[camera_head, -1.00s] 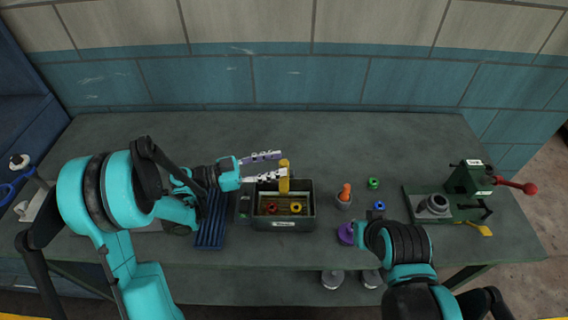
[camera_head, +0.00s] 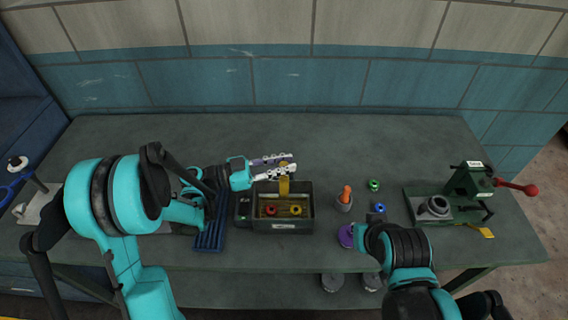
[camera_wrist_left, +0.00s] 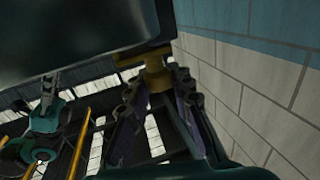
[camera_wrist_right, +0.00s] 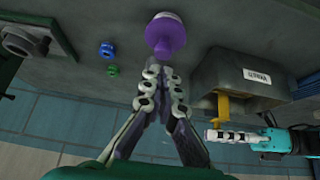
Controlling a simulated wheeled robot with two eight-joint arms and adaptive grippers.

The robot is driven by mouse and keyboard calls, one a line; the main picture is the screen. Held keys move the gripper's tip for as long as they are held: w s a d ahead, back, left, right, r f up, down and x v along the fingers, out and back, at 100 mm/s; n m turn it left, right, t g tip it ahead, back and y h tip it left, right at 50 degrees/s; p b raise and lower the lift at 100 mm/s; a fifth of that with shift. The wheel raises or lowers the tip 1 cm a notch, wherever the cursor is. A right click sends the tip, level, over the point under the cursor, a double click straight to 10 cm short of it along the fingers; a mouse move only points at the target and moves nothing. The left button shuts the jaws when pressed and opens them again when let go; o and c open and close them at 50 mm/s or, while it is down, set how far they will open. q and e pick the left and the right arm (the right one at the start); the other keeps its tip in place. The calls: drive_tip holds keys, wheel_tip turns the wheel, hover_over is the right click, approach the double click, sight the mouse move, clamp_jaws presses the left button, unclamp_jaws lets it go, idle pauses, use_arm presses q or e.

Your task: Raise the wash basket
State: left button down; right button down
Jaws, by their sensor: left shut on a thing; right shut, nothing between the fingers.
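The wash basket shows as a yellow upright handle (camera_head: 284,188) at the back of a dark grey tank (camera_head: 284,227), its lower part down inside the tank. A red ring (camera_head: 270,210) and a yellow ring (camera_head: 296,210) lie inside. My left gripper (camera_head: 287,163) is shut on the upper part of the handle. The handle also shows between its fingers in the left wrist view (camera_wrist_left: 155,72). My right gripper (camera_wrist_right: 152,76) is shut and empty, its tips close to a purple knob-like object (camera_wrist_right: 166,38); I cannot tell whether they touch.
A blue ribbed rack (camera_head: 210,235) stands left of the tank. A green press with a red-knobbed lever (camera_head: 470,180) stands farther right. The bench behind is clear.

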use_arm(q)
wheel_tip(320, 180, up, 6)
drive_tip(key=p, duration=0.3)
drive_tip(key=shift+r, duration=0.15)
drive_tip(key=shift+w, duration=0.1)
drive_tip(key=c, duration=1.3)
unclamp_jaws()
drive_tip(key=v, duration=1.2)
